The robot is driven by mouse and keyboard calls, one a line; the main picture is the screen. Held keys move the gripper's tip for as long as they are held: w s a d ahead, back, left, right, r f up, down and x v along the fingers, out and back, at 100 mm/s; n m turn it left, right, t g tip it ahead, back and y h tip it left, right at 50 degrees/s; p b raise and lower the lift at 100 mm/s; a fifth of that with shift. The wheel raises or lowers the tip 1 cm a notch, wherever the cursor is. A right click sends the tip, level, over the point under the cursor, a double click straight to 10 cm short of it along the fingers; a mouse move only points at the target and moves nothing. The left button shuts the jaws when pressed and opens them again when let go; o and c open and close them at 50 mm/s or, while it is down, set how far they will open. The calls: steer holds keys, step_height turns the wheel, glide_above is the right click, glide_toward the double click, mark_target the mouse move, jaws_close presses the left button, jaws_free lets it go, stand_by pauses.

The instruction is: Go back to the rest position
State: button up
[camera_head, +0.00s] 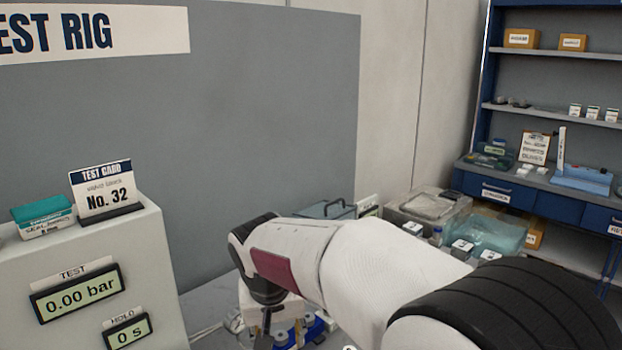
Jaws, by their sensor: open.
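My arm reaches in from the lower right, and its white link with a dark red panel ends at a dark wrist left of centre. My gripper (264,318) hangs below that wrist, small and dark, near the bottom edge. It is open, and I see nothing held in it. Its fingertips are hard to make out against the parts behind. A blue and white fixture with several small posts (318,328) stands behind and beside it. I cannot tell how far apart they are.
A grey console (160,285) at left reads 0.00 bar and 0 s. On it are a teal-lidded box (42,216) and card No. 32 (105,190). A grey panel (270,110) stands behind. Clear bins (430,204) and a blue shelf unit (545,95) are at right.

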steer(key=s+d+r+m+t, duration=0.1)
steer(key=s+d+r, duration=0.1)
steer(key=s+d, duration=0.9)
steer(key=s+d+r+m+t, duration=0.1)
steer(key=s+d+r, duration=0.1)
steer(key=s+d, duration=1)
steer(key=shift+s+r, duration=0.15)
steer(key=shift+s, duration=1.6)
steer(key=shift+w, duration=0.1)
stand_by(1.1)
